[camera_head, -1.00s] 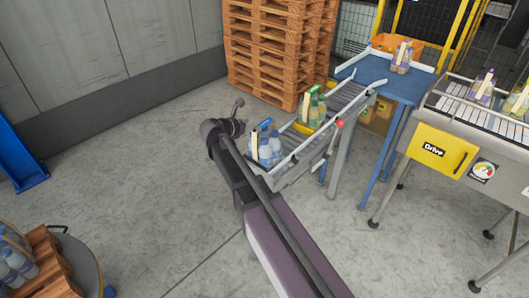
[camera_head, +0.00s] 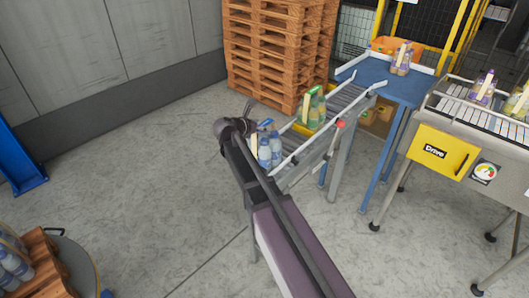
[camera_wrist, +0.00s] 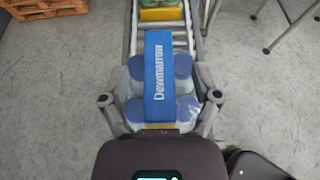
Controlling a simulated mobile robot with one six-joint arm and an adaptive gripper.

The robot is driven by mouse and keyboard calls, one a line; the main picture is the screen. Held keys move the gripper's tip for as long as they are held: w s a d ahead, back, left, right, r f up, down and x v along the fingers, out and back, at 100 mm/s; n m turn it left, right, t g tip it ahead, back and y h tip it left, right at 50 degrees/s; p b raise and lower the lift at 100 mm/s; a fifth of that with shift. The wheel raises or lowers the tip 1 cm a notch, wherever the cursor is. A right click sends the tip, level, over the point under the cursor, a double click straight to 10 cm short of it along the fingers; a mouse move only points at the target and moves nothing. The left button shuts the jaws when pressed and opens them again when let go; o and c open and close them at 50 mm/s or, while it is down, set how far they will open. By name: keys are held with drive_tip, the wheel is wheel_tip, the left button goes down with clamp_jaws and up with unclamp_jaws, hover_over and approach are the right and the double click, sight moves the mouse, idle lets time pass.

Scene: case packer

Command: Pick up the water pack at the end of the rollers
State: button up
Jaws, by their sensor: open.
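The water pack (camera_head: 269,150) stands at the near end of the rollers (camera_head: 345,102), partly hidden by my arm in the head view. The wrist view shows it from above: blue-capped clear bottles (camera_wrist: 182,66) under a blue band (camera_wrist: 158,75) marked "Dewmarrow". My gripper (camera_wrist: 158,98) is open, with one finger on each side of the pack. I cannot tell whether the fingers touch it. In the head view my gripper (camera_head: 249,110) is beside the pack's left side, and its fingers are partly hidden.
A green pack (camera_head: 312,107) stands farther up the rollers behind the water pack. Stacked pallets (camera_head: 275,45) rise behind. A blue table (camera_head: 400,84) and a machine with a yellow "Drive" panel (camera_head: 436,152) stand to the right.

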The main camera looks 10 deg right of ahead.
drive_tip(key=shift+x, duration=1.1)
